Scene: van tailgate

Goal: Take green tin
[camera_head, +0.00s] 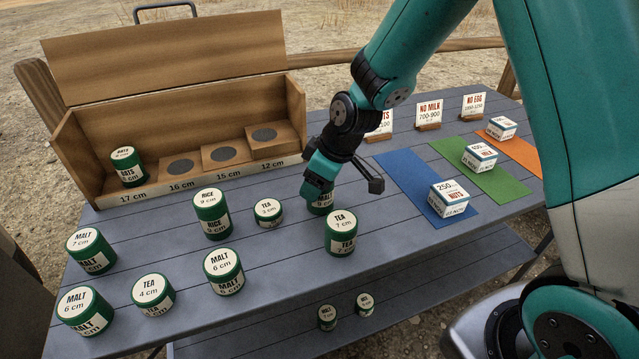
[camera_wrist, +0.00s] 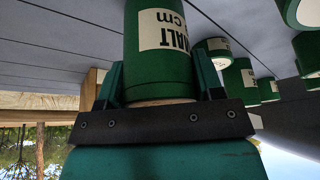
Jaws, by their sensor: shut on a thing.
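My gripper (camera_head: 322,180) points down over the table and is shut on a green tin (camera_head: 321,207). In the wrist view, the jaws (camera_wrist: 158,85) stand on either side of this tin (camera_wrist: 150,65), whose cream label reads MALT; its cm number is not clear. My gripper hides much of the tin in the head view. I cannot tell whether its base touches the table. Other green tins stand apart: a RICE tin (camera_head: 212,214) and a small TEA tin (camera_head: 268,213) to the left, a TEA tin (camera_head: 341,234) close in front.
A wooden box (camera_head: 290,112) with stepped places holds an OATS tin (camera_head: 128,167) at its left. Several MALT and TEA tins stand front left. Blue (camera_head: 405,182), green and orange mats with small boxes lie right. Two tins stand on the lower shelf (camera_head: 400,290).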

